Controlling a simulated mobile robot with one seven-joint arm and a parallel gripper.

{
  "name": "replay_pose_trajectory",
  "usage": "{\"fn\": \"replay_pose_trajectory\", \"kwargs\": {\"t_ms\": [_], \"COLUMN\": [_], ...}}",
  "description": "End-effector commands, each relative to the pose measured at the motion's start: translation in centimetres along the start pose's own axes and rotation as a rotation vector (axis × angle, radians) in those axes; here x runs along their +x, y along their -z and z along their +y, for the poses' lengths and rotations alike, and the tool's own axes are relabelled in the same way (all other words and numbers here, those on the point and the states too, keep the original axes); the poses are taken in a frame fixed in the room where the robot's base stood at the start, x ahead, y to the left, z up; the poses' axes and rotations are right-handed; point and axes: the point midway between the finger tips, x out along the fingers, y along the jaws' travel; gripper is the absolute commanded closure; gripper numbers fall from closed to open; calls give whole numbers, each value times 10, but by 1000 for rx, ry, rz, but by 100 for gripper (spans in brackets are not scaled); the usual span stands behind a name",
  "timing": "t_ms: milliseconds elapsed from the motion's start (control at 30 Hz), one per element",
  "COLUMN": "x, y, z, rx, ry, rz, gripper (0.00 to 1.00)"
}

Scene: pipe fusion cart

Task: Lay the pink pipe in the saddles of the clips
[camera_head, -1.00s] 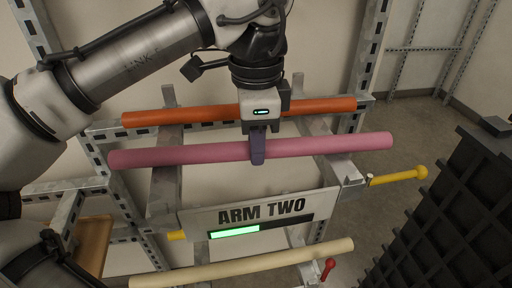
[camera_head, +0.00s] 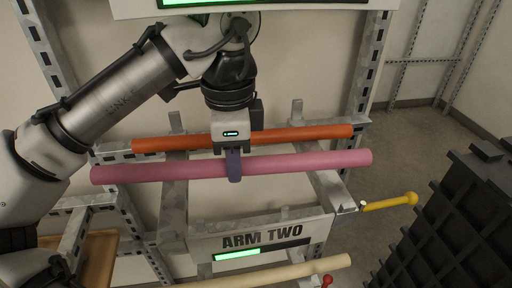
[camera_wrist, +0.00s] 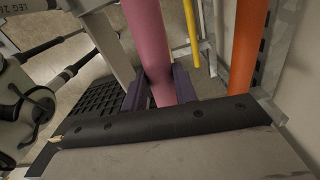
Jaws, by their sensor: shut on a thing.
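The pink pipe (camera_head: 295,163) is held near its middle in my gripper (camera_head: 233,170), roughly level, in front of the rack. In the wrist view the pink pipe (camera_wrist: 150,45) runs between the two dark purple fingers of my gripper (camera_wrist: 160,90), which are shut on it. In the head view it crosses in front of two metal arms of the rack, just below the orange pipe. I cannot tell whether it touches the arms. I cannot clearly make out the clips or their saddles in either view.
The orange pipe (camera_head: 300,134) lies across the rack behind the pink one. The ARM TWO sign (camera_head: 262,240), a cream pipe (camera_head: 275,271) and a yellow rod with a round end (camera_head: 390,202) are lower. A black lattice block (camera_head: 455,225) stands at the right.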

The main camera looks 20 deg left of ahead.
Motion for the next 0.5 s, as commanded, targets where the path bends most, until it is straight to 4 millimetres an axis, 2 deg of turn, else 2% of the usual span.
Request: {"fn": "replay_pose_trajectory", "kwargs": {"t_ms": [33, 100, 300, 500], "x": [-7, -8, -7, -3], "y": [-16, -36, -88, -124], "z": [2, 4, 9, 12], "rx": [-9, -11, -10, -6], "ry": [-2, -2, -1, 0], "rz": [4, 1, 1, 0], "gripper": [100, 100, 100, 100]}}
